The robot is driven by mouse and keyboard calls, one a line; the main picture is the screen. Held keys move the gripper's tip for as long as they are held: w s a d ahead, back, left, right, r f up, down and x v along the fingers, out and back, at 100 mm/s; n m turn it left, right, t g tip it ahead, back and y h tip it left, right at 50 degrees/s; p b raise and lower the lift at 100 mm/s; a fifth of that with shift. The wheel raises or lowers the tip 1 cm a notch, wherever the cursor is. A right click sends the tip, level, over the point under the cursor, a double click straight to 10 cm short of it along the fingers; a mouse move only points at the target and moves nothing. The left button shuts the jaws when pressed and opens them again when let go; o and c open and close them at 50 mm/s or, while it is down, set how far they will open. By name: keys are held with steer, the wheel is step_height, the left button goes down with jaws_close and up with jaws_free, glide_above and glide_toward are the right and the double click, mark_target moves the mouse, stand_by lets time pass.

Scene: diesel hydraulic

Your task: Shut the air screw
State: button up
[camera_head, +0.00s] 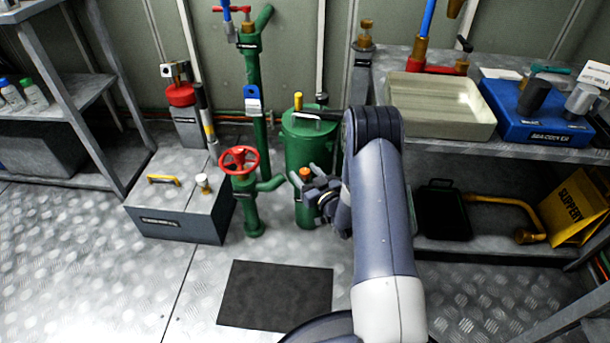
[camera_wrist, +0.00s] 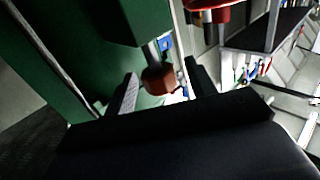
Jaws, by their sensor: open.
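An orange-brown screw knob (camera_head: 305,173) sits on a thin metal stem at the side of the green cylinder (camera_head: 308,142); I take it to be the air screw. In the wrist view the knob (camera_wrist: 158,80) shows with its faceted head between my two fingers. My gripper (camera_head: 308,179) is open around the knob, one finger on each side. A gap shows on both sides in the wrist view, so I see no clear grip. In the head view my arm hides part of the cylinder's right side.
A red handwheel valve (camera_head: 239,160) on a green pipe stands just left of the cylinder. A grey box (camera_head: 175,222) is further left. A workbench with a cream tray (camera_head: 440,104) is at right. A dark mat (camera_head: 275,296) lies on open floor in front.

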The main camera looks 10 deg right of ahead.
steer(key=shift+w+a, duration=0.1)
steer(key=shift+w, duration=0.25)
steer(key=shift+c, duration=0.3)
steer(key=c, duration=0.9)
